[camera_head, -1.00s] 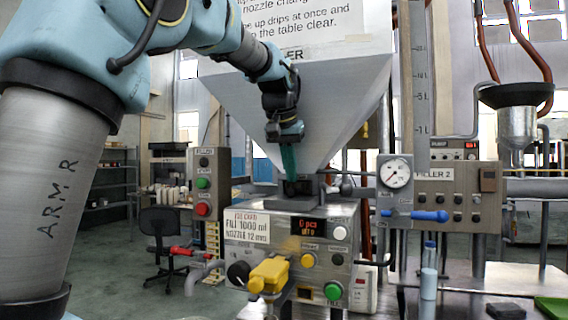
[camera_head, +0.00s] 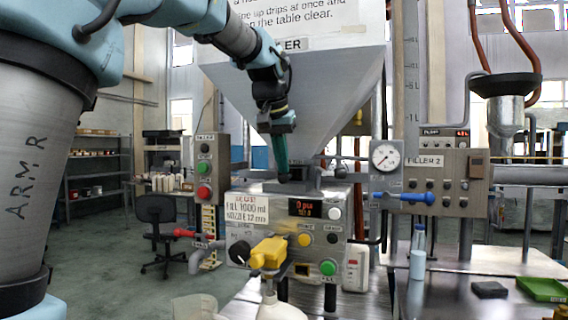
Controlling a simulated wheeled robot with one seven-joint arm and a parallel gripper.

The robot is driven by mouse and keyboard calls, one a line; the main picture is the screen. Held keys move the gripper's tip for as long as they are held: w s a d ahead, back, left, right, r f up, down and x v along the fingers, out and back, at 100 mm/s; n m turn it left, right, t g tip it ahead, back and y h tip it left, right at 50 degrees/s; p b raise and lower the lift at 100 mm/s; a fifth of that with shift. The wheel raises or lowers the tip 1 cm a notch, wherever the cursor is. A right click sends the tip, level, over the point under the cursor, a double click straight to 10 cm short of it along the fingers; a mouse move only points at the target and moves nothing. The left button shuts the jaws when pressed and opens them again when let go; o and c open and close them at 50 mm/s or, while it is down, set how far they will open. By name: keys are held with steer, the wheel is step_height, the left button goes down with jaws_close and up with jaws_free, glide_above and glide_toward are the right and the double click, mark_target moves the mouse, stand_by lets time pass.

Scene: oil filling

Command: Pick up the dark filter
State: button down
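A small dark, flat, square block (camera_head: 489,289) lies on the metal table at the lower right, left of a green tray; it may be the dark filter, but I cannot tell for sure. My gripper (camera_head: 281,158) hangs fingers down in front of the grey hopper, above the filling machine, far to the left of the block. Its teal fingers look like one narrow shape from here, so I cannot tell whether they are open or shut. I see nothing clearly held in it.
The filling machine (camera_head: 290,225) with a yellow nozzle (camera_head: 269,252) stands in the middle, a white bottle (camera_head: 281,308) below it. A pale blue bottle (camera_head: 417,262) stands left of the block. The green tray (camera_head: 543,290) is at the right. The table (camera_head: 455,303) is bare between them.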

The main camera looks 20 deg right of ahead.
steer(key=s+a+b, duration=0.1)
steer(key=s, duration=0.1)
steer(key=s+a+f, duration=0.1)
steer(key=a, duration=0.1)
steer(key=shift+s+a+b, duration=0.25)
steer(key=shift+s+b, duration=0.1)
steer(key=shift+r, duration=0.1)
steer(key=shift+w+d+r+p, duration=0.15)
steer(key=shift+r+p, duration=0.75)
steer(key=shift+p, duration=0.25)
